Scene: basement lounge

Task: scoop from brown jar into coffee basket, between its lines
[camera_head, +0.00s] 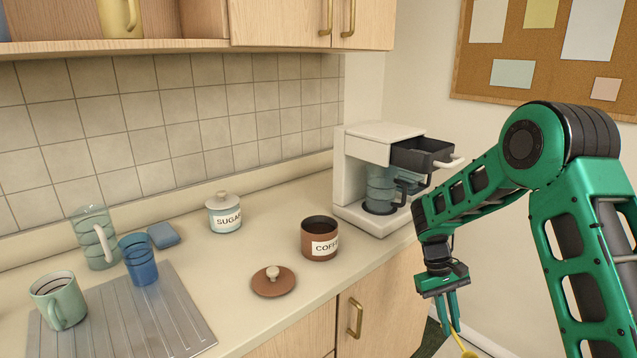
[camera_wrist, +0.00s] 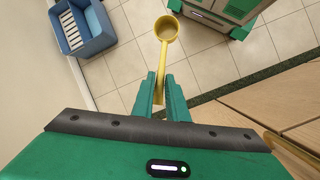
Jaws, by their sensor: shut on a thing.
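My gripper (camera_head: 449,299) is shut on the handle of a yellow scoop (camera_head: 466,347), in front of the counter and right of the lower cabinet. In the wrist view the scoop (camera_wrist: 167,28) points away from my fingers (camera_wrist: 160,88), and its bowl looks empty. The brown coffee jar (camera_head: 320,240) stands open on the counter, with dark contents inside. Its brown lid (camera_head: 273,281) lies beside it. The coffee maker (camera_head: 375,175) stands at the right end of the counter with its dark basket drawer (camera_head: 422,152) pulled out. The basket's inside and lines are not readable.
A white sugar jar (camera_head: 224,213) stands left of the coffee jar. A glass carafe (camera_head: 381,190) sits under the basket.

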